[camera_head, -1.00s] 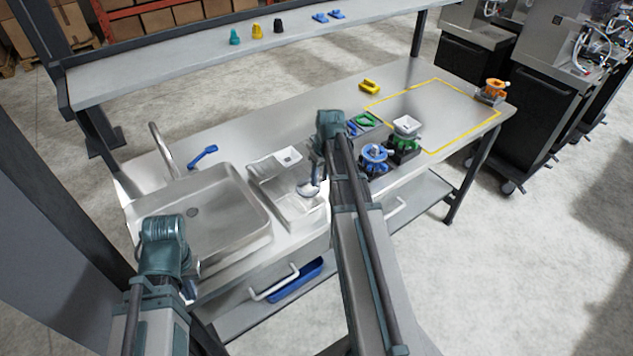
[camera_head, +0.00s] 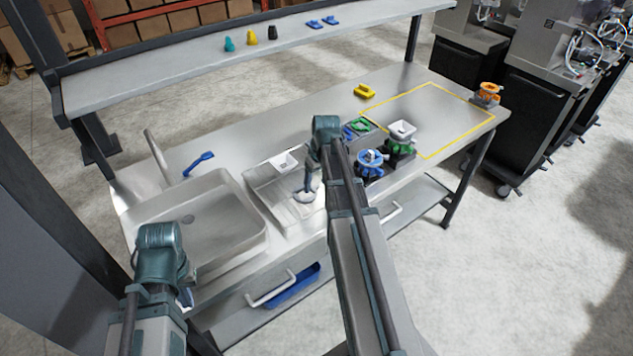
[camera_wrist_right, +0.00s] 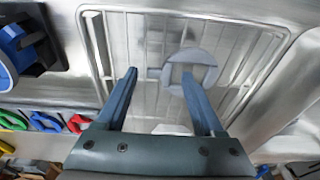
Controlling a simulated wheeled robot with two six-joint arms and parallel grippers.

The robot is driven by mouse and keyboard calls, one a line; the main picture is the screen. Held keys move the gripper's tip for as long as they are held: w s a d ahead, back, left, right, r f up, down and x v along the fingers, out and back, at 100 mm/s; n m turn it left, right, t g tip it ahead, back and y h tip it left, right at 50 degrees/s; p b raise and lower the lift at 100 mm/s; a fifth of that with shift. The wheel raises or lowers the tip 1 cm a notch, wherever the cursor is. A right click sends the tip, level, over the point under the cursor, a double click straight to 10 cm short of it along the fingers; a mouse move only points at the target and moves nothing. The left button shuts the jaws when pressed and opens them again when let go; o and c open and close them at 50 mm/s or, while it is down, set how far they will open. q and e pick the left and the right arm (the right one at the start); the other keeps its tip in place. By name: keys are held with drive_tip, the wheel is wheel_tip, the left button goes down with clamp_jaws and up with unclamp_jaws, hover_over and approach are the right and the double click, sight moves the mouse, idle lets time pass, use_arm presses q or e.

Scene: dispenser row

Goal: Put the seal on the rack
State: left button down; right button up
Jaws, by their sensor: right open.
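The seal, a pale grey ring with a small tab (camera_wrist_right: 207,58), lies on the wire rack (camera_wrist_right: 119,48) in the right wrist view. It also shows as a small pale ring (camera_head: 303,197) below my right gripper in the head view. The rack (camera_head: 262,188) sits in the metal drainer beside the sink. My right gripper (camera_wrist_right: 160,73) is open above the rack; its right fingertip overlaps the seal in the picture. Whether they touch I cannot tell. My left gripper (camera_head: 186,297) hangs low at the front left, mostly hidden by its own wrist.
A white square cup (camera_head: 284,162) stands at the rack's back. The sink (camera_head: 205,225) is left of it. A blue dispenser (camera_head: 370,163) and a green dispenser (camera_head: 400,144) stand to the right. The yellow-outlined area (camera_head: 425,115) is mostly clear.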

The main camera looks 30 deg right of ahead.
wheel_tip(320, 180, up, 12)
drive_tip(key=s+p, duration=0.1)
drive_tip(key=p, duration=1)
drive_tip(key=shift+s+d, duration=0.2)
drive_tip(key=shift+s, duration=0.2)
drive_tip(key=shift+f, duration=0.1)
drive_tip(key=s+a+n, duration=0.1)
drive_tip(key=s+a, duration=0.3)
drive_tip(key=a, duration=0.7)
drive_tip(key=s+a+n+g+h, duration=0.1)
drive_tip(key=s+a, duration=0.4)
drive_tip(key=a, duration=0.6)
drive_tip(key=s+a+g, duration=0.1)
drive_tip(key=s+a, duration=0.4)
drive_tip(key=a, duration=0.6)
drive_tip(key=shift+s+a+n+h, duration=0.15)
drive_tip(key=shift+a+n+h, duration=0.15)
drive_tip(key=shift+n, duration=0.1)
drive_tip(key=shift+f, duration=0.15)
